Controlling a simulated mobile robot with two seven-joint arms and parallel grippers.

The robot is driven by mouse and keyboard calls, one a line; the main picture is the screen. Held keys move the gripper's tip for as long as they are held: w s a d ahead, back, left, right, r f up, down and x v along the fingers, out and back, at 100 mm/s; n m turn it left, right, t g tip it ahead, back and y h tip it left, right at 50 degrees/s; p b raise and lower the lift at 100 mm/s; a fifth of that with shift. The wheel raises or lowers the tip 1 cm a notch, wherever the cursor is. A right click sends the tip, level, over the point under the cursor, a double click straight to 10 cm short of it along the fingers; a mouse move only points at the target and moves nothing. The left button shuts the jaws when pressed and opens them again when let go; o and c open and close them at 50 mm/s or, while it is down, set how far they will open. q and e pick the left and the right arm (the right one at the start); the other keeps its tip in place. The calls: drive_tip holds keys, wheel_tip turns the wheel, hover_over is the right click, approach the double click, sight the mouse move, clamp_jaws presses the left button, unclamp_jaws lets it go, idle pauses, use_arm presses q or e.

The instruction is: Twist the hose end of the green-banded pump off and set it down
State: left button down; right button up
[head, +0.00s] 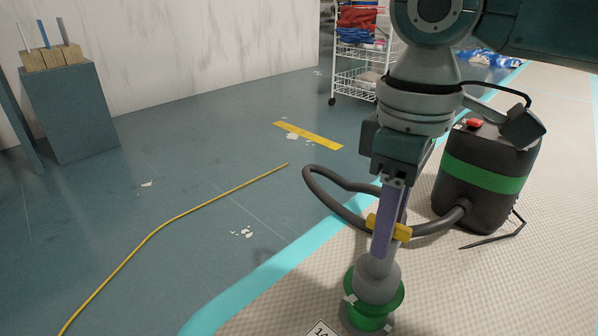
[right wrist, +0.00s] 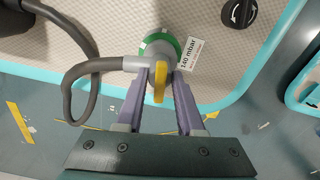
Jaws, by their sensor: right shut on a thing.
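The green-banded pump (head: 484,175) stands upright on the beige inflatable surface at the right in the head view. Its dark hose (head: 335,205) loops left to the grey hose end (head: 377,282) with a yellow bar (head: 400,232). The hose end sits upright at the green-ringed valve (head: 372,312); the valve also shows in the right wrist view (right wrist: 174,42). My right gripper (head: 382,252) points down, its purple fingers shut on the hose end, with the yellow bar (right wrist: 159,85) between them. The fingers partly hide the hose end. My left gripper is out of view.
A label reading 140 mbar (right wrist: 192,53) lies beside the valve. A yellow cable (head: 155,232) and yellow floor strip (head: 308,135) lie on the blue-grey floor. A grey pedestal (head: 75,112) with wooden blocks stands left, a white wire cart (head: 352,85) behind.

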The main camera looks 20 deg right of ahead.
clamp_jaws()
drive_tip(key=shift+r+n+p, duration=0.15)
drive_tip(key=shift+n+p, duration=0.45)
drive_tip(key=shift+p, duration=0.15)
drive_tip(key=n+p, duration=0.1)
drive_tip(key=n, duration=0.1)
drive_tip(key=shift+n+p, duration=0.3)
drive_tip(key=shift+p, duration=0.1)
drive_tip(key=shift+n, duration=0.6)
